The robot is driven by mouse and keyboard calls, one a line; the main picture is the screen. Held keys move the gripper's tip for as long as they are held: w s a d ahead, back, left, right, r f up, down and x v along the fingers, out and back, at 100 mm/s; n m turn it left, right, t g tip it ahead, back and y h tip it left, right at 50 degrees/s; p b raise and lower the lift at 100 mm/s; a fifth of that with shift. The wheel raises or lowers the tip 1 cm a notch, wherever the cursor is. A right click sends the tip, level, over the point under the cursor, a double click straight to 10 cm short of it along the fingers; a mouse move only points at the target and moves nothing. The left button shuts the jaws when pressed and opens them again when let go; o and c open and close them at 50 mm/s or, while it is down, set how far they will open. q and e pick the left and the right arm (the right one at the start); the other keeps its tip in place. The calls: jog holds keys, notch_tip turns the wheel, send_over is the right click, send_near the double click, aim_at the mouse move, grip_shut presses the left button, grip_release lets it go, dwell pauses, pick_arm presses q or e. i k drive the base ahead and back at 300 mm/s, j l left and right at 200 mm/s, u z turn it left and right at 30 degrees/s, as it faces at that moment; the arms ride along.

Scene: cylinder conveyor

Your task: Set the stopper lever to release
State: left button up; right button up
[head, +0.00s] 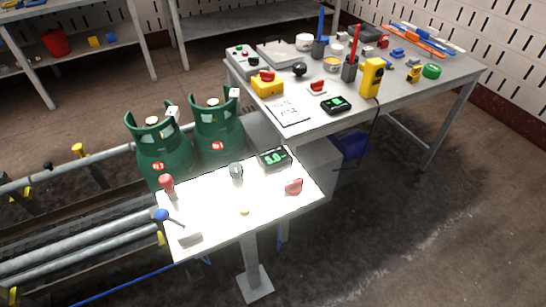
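A white control panel (238,218) on a post stands beside the conveyor. A lever with a blue ball knob (162,215) leans left from a pale block (190,236) at the panel's front left corner. A red-knobbed handle (167,182) stands upright at the panel's back left. I see no readable label showing which is the stopper lever, nor its release mark. Two green gas cylinders (163,152) (217,128) stand on the conveyor behind the panel. Neither of my grippers is in view.
A cluttered grey table (310,122) stands behind right. Conveyor rails (75,237) run left. The floor at right is clear.

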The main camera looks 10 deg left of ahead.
aim_at(162, 214)
jog(key=u, duration=1.15)
jog(key=k+j, duration=0.05)
jog(key=j, duration=0.05)
